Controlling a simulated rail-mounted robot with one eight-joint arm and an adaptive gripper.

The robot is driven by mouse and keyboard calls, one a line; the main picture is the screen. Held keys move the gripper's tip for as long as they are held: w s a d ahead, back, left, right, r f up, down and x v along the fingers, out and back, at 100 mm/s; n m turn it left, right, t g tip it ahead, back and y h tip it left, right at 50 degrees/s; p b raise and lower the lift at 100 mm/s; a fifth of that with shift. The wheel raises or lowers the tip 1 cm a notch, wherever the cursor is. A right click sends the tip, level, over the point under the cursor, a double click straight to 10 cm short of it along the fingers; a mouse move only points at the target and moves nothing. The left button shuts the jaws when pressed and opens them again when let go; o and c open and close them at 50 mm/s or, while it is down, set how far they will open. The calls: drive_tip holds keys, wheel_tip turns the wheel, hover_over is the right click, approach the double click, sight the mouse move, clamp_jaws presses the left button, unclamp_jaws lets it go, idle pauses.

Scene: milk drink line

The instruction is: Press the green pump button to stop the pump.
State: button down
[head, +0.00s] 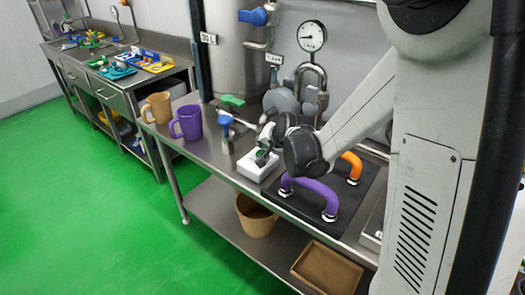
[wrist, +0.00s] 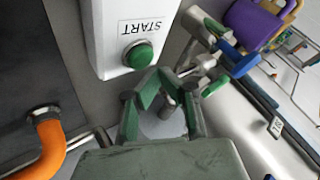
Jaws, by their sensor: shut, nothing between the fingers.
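A white button box (head: 250,169) stands on the steel table, just below and in front of my gripper (head: 262,157) in the head view. The gripper covers part of the box's top there. In the wrist view the box (wrist: 103,22) carries a round green button (wrist: 138,54) in a dark ring, beside an upside-down "START" label. No other button shows; the box's far end runs out of that frame. My gripper (wrist: 163,74) is shut and empty. In the wrist view its fingertips appear just right of and below the green button; I cannot tell the height gap.
A black mat (head: 340,207) with a purple handle (head: 315,195) and an orange handle (head: 353,164) lies right of the box. A blue-handled valve (head: 226,121), purple mug (head: 187,122) and tan mug (head: 157,107) stand left. A tank and pressure gauge (head: 312,36) are behind.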

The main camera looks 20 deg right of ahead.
sight(263, 153)
drive_tip(key=shift+r, duration=0.2)
drive_tip(key=shift+r+p, duration=1.7)
drive_tip(key=shift+r, duration=1.15)
drive_tip(key=s+r+n, duration=0.3)
drive_tip(key=s+r, duration=0.6)
drive_tip(key=s, duration=0.5)
drive_tip(key=s+n+g+h, duration=0.2)
drive_tip(key=s+n, duration=0.1)
drive_tip(key=s, duration=1.5)
drive_tip(key=shift+r+n, duration=0.25)
drive_tip(key=shift+n, duration=0.05)
drive_tip(key=shift+s, duration=0.1)
